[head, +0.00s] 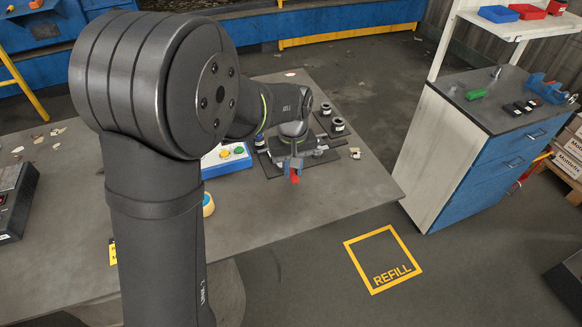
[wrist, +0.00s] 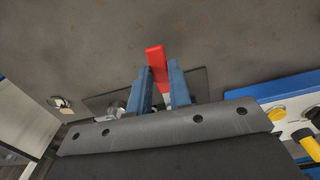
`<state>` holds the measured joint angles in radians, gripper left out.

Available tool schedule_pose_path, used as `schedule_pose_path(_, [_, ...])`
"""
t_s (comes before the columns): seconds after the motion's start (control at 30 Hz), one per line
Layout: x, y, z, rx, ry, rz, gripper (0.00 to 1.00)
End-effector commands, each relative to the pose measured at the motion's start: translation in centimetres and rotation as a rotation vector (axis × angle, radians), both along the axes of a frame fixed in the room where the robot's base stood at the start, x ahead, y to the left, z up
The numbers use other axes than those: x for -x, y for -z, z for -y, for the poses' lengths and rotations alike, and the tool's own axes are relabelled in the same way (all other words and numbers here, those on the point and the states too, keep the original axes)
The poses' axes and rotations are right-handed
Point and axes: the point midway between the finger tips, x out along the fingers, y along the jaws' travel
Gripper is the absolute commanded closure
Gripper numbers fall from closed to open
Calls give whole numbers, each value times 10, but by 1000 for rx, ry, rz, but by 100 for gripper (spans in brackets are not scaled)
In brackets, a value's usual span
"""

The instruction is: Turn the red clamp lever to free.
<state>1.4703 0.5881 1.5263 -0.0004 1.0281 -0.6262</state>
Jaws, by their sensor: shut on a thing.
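The red clamp lever (head: 295,178) shows as a small red piece at the front of the clamp fixture on the grey table. In the wrist view the red lever (wrist: 156,62) stands up between the two blue fingers of my gripper (wrist: 161,80). My gripper (head: 291,166) is shut on the lever; the fingers touch its sides. The dark base plate (wrist: 199,82) of the fixture lies behind the fingers. Most of the clamp body is hidden by my gripper and wrist.
A blue box with green and yellow buttons (head: 228,160) stands left of the fixture. Dark round fittings (head: 338,125) stand on plates behind and to the right. The table's front edge (head: 290,226) is clear. A blue-drawer cabinet (head: 490,150) stands apart at the right.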

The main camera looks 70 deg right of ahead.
Motion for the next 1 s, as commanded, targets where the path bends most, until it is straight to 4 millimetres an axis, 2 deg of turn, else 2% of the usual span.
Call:
schedule_pose_path(0.37, [0,-2,2,6,-3,1,100])
schedule_pose_path(0.4, [0,-2,2,6,-2,1,76])
schedule_pose_path(0.5, [0,-1,1,4,-2,1,60])
schedule_pose_path(0.83, [0,-4,1,4,-2,1,60])
schedule_pose_path(1.0, [0,-27,1,6,-2,1,60])
